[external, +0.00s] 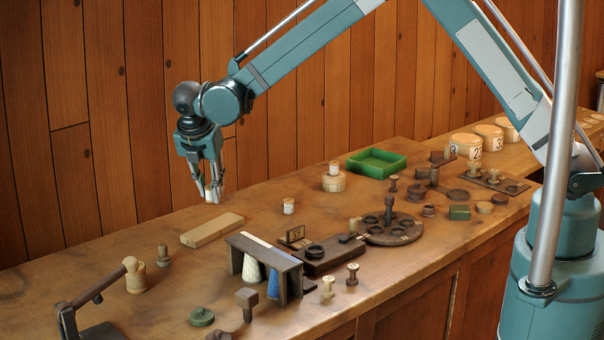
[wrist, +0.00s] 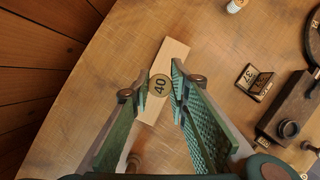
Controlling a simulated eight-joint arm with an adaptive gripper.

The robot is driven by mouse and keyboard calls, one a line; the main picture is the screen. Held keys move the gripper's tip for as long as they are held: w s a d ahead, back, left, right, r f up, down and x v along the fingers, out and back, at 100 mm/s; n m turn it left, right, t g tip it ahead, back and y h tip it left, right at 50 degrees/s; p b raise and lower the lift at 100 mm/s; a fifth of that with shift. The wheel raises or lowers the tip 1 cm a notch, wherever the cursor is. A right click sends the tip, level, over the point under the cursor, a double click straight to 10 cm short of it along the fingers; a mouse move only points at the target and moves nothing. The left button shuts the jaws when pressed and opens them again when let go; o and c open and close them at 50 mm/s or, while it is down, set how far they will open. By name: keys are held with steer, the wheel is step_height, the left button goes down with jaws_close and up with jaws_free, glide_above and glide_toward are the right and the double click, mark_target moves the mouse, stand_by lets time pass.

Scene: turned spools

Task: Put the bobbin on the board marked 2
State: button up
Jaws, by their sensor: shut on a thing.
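My gripper (external: 210,190) is shut on a small pale bobbin (external: 213,193), held upright above the bench. A flat pale wooden board (external: 212,229) lies on the bench below and slightly right of the gripper. In the wrist view the board (wrist: 174,55) lies beneath the bobbin, which hides part of it; a gap shows in the external view. I can make out no 2 on the board.
A dark rack (external: 264,262) with white and blue spools stands right of the board. Small bobbins (external: 289,205) stand nearby. A green tray (external: 376,162), a round dark carousel (external: 390,230) and numbered drums (external: 466,146) are farther right. Bench left of the board is mostly clear.

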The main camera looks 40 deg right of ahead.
mark_target(211, 199)
steer(key=shift+f, duration=1.8)
steer(key=shift+f, duration=1.9)
steer(key=shift+f, duration=0.15)
steer(key=o, duration=0.7)
steer(key=shift+r, duration=0.25)
steer(key=v, duration=1.2)
steer(key=shift+f, duration=0.1)
